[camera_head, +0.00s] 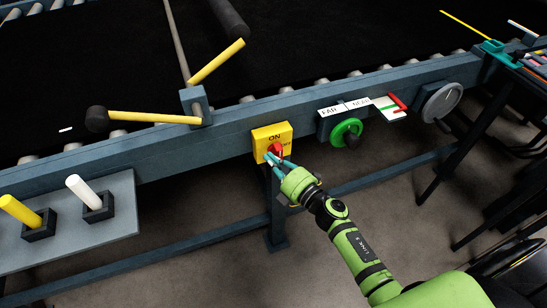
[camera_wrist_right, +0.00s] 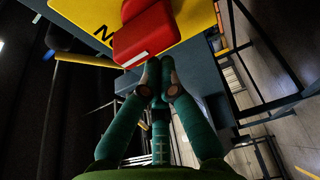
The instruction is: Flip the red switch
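The red switch (camera_head: 275,151) is a knob on the front of a yellow box (camera_head: 267,133) marked ON at the top, with a partly covered label at its right. In the right wrist view the red knob (camera_wrist_right: 146,35) fills the upper middle and shows a white mark on its near end. My right gripper (camera_head: 274,160) is at the knob, its teal fingers partly covering it in the head view. In the wrist view its fingertips (camera_wrist_right: 158,72) come together right beside the knob's lower end, with nothing seen between them. I cannot tell whether they touch the knob. My left gripper is not in view.
The yellow box is fixed to the grey conveyor rail (camera_head: 225,140). To its right are a green handwheel (camera_head: 346,131) and a grey disc (camera_head: 441,102). Two yellow-handled levers (camera_head: 155,117) are at left, above a shelf (camera_head: 110,231) with white and yellow handles.

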